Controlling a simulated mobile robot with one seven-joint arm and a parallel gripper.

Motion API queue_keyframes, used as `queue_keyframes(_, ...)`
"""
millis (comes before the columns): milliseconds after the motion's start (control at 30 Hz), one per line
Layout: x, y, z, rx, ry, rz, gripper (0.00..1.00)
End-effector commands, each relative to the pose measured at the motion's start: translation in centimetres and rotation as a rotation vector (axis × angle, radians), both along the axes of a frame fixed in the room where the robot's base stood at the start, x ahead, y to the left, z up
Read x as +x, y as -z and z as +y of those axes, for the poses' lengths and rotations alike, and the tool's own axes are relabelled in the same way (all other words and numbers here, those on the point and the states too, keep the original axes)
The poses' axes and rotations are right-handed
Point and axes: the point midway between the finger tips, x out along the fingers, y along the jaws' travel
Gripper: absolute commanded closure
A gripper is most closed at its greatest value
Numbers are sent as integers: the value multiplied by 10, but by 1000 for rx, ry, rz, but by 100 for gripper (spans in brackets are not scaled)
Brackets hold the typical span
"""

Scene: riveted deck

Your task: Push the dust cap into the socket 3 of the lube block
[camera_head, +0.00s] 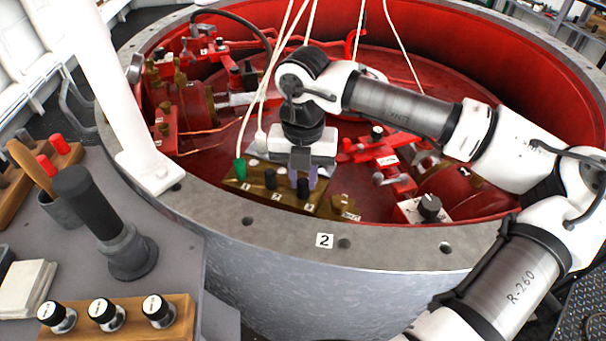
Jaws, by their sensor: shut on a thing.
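The lube block (258,194) is a brass-brown block inside the red-lined ring, with labels 1, 2 and 3 along its front. A green plug on a white cord stands at position 1, and a black cap (270,179) stands at position 2. My gripper (303,180) points down over the right end of the block, its pale purplish fingers shut on a small black dust cap (303,188). This cap is just behind label 3, at socket 3. The socket mouth is hidden, so I cannot tell how deep the cap sits.
White cords hang close to my gripper on the left. The grey ring rim (385,254) runs in front of the block. Red pipes and valves (390,165) lie to the right. A wooden rack with labelled knobs (118,320) stands at the lower left.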

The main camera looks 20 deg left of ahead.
Motion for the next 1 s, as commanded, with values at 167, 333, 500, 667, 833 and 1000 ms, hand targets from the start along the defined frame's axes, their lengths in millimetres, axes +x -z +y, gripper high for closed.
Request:
queue_keyframes(167, 0, 0, 0, 0, 0, 0, 100)
queue_keyframes(333, 0, 0, 0, 0, 0, 0, 100)
queue_keyframes(500, 0, 0, 0, 0, 0, 0, 73)
queue_keyframes(667, 0, 0, 0, 0, 0, 0, 54)
queue_keyframes(833, 0, 0, 0, 0, 0, 0, 54)
queue_keyframes(1000, 0, -4, 0, 0, 1, -1, 54)
